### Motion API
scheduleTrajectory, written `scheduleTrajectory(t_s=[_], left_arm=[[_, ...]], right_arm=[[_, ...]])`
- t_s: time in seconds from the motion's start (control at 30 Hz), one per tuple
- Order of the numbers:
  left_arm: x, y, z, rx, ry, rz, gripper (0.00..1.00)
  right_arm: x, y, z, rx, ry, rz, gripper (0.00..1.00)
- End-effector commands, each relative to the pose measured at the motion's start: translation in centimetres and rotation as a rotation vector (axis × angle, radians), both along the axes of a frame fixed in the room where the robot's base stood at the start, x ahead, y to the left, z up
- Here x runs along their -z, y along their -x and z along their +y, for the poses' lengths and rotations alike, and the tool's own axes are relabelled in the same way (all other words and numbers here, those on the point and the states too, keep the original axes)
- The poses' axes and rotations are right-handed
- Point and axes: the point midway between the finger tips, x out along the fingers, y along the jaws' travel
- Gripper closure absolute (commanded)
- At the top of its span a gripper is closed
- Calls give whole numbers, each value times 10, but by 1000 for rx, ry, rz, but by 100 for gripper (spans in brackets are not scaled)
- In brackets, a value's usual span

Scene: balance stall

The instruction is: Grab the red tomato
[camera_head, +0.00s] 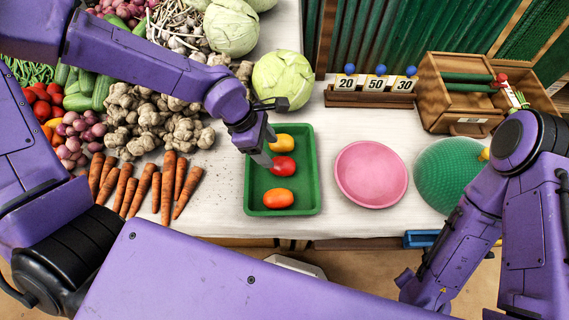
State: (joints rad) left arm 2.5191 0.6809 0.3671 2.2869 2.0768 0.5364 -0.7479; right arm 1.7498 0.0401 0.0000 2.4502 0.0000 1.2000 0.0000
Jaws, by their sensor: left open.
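A red tomato (283,167) lies in the middle of a green tray (310,195) on the white table. A yellow tomato (281,143) lies behind it and an orange tomato (278,198) in front of it in the same tray. My left gripper (266,155) reaches over the tray's left side, with its fingertips close to the left of the red tomato. The gripper is open. I cannot tell whether a finger touches the tomato. My right arm shows at the right, but its gripper is not visible.
A pink plate (371,174) and a green round dish (449,174) stand right of the tray. Carrots (166,188), garlic (150,118) and a cabbage (284,79) crowd the left and back. Number cards (375,84) and a wooden box (450,98) stand at the back right.

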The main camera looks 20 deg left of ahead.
Motion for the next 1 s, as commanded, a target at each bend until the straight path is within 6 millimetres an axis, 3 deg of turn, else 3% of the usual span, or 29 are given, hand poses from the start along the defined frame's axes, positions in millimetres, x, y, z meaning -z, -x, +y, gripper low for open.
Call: scheduleTrajectory(t_s=[0.03,0.5,0.77,0.9,1.0], left_arm=[[11,1,-2,0,-5,4,37],[70,-4,-30,-2,-3,1,37],[73,-5,-33,-2,0,0,37],[73,-5,-33,-2,0,0,74],[73,-5,-33,-2,0,0,74]], right_arm=[[3,0,0,0,0,0,57],[5,0,0,0,0,0,57],[5,0,0,0,0,0,57],[5,0,0,0,0,0,57],[5,0,0,0,0,0,57]])
